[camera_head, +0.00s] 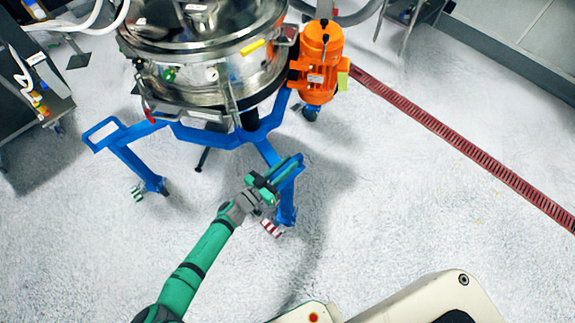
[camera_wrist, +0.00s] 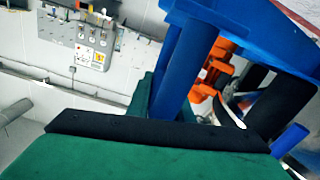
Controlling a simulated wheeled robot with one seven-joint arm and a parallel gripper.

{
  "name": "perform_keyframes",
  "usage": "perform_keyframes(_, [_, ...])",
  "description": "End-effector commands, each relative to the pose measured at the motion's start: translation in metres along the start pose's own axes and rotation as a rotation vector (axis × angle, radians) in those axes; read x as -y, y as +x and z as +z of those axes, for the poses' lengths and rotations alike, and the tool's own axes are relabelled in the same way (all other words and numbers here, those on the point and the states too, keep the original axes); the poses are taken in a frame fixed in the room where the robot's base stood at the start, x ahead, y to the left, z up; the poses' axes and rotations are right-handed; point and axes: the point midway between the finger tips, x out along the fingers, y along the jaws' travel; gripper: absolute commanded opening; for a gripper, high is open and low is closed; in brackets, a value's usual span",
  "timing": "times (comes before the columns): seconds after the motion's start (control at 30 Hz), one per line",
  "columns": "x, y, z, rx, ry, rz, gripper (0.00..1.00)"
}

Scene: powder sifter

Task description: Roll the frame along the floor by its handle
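The blue frame (camera_head: 215,137) stands on wheels and carries the round steel sifter (camera_head: 205,60). One blue handle loop (camera_head: 100,134) sticks out at its left. A second blue handle (camera_head: 297,168) is at the front right, above a leg with a caster. My green gripper (camera_head: 275,180) is at this second handle, its fingers overlapping it in the head view. In the wrist view a blue bar (camera_wrist: 182,72) passes behind the near finger's black pad, with a green part of the far finger beyond. Whether the fingers press on the bar is hidden.
An orange motor (camera_head: 319,62) hangs at the sifter's right. A red floor grating (camera_head: 460,143) runs diagonally at the right. A dark cabinet (camera_head: 30,95) stands at the left edge. The pale floor in front and to the right is clear.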

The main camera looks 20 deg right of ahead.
Motion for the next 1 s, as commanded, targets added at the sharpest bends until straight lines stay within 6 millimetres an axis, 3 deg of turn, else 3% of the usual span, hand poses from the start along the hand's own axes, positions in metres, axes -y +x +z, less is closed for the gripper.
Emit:
perform_keyframes(0.2, [0.002, 0.000, 0.000, 0.000, -0.001, 0.005, 0.00])
perform_keyframes(0.5, [0.047, -0.001, -0.008, 0.004, 0.000, -0.008, 0.00])
perform_keyframes(0.83, [0.052, -0.002, -0.010, 0.001, -0.001, -0.011, 0.00])
perform_keyframes(0.87, [0.052, -0.002, -0.010, 0.001, -0.001, -0.011, 0.21])
perform_keyframes(0.9, [0.052, -0.002, -0.010, 0.001, -0.001, -0.011, 0.31])
perform_keyframes(0.93, [0.051, -0.002, -0.010, 0.001, -0.001, -0.010, 0.36])
perform_keyframes(1.0, [0.050, -0.002, -0.010, 0.000, -0.001, -0.008, 0.36])
